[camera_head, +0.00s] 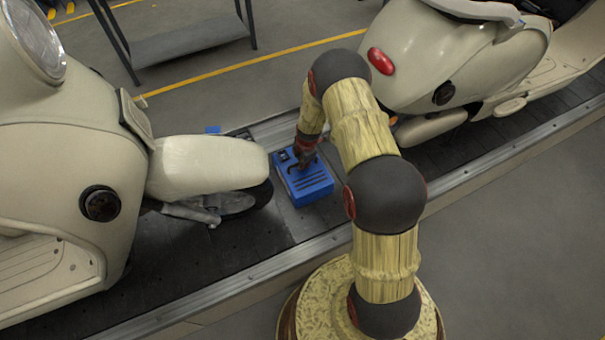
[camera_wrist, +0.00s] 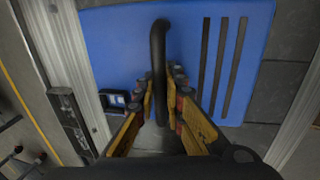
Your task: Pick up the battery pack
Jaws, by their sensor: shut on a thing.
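The battery pack (camera_head: 304,181) is a blue box with a dark handle and dark slots on top. It stands on the slat conveyor between two cream scooters in the head view. In the wrist view its blue top (camera_wrist: 120,48) fills much of the picture, with the black curved handle (camera_wrist: 158,50) in the middle. My gripper (camera_head: 305,158) reaches down onto the top of the pack. In the wrist view my gripper (camera_wrist: 164,98) is shut on the handle, one finger on each side. I cannot tell whether the pack's underside touches the slats.
One scooter (camera_head: 205,165) is close on the left of the pack, its front wheel near it. Another scooter (camera_head: 450,60) is at the upper right. The conveyor's metal edge rail (camera_head: 255,275) runs along the near side. A grey shelf (camera_head: 190,42) stands on the floor behind.

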